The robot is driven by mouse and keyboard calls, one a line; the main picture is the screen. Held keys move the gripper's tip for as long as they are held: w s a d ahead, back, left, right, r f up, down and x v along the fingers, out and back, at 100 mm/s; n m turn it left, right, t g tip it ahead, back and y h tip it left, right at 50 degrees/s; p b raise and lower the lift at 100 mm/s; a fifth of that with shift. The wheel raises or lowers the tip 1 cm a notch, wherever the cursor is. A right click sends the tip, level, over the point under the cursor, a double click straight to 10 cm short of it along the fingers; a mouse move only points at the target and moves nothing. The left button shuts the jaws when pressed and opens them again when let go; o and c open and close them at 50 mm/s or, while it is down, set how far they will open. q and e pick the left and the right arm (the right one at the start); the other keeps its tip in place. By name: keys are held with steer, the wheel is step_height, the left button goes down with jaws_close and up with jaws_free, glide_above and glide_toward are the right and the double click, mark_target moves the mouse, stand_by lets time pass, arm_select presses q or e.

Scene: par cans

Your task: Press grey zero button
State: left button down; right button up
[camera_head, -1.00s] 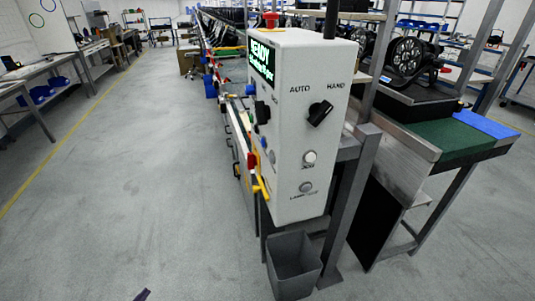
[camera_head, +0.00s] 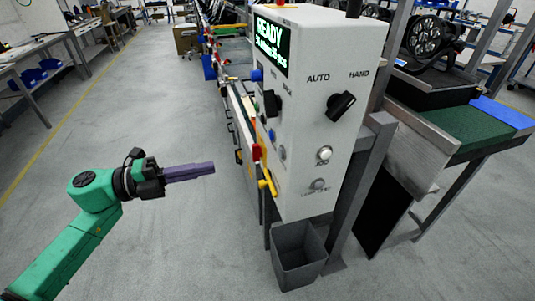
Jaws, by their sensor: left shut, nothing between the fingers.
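The white control box (camera_head: 318,110) stands right of centre, with a lit green READY screen (camera_head: 271,48) on its left face. That face also carries a black knob (camera_head: 271,103), a small blue button (camera_head: 272,135) and a small grey button (camera_head: 282,152); their labels are too small to read. The front face has a white button (camera_head: 324,153) and a grey button (camera_head: 319,184) below it. I cannot read a zero on any button. My left gripper (camera_head: 212,168) is shut and empty, pointing right, left of the box and apart from it. My right gripper is out of view.
A yellow-and-red handle (camera_head: 265,180) sticks out at the box's lower left edge. A grey bin (camera_head: 299,255) is below the box. A bench with a green mat (camera_head: 450,130) is at right. The floor (camera_head: 140,110) at left is clear.

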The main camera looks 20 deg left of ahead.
mark_target(279, 154)
arm_select(q)
steer(key=p+x, duration=0.4)
steer(key=x, duration=0.9)
steer(key=shift+w+d+r, duration=0.1)
steer(key=shift+w+r, duration=0.05)
steer(key=shift+w, duration=0.1)
steer(key=shift+w+d, duration=0.15)
steer(key=shift+d, duration=0.15)
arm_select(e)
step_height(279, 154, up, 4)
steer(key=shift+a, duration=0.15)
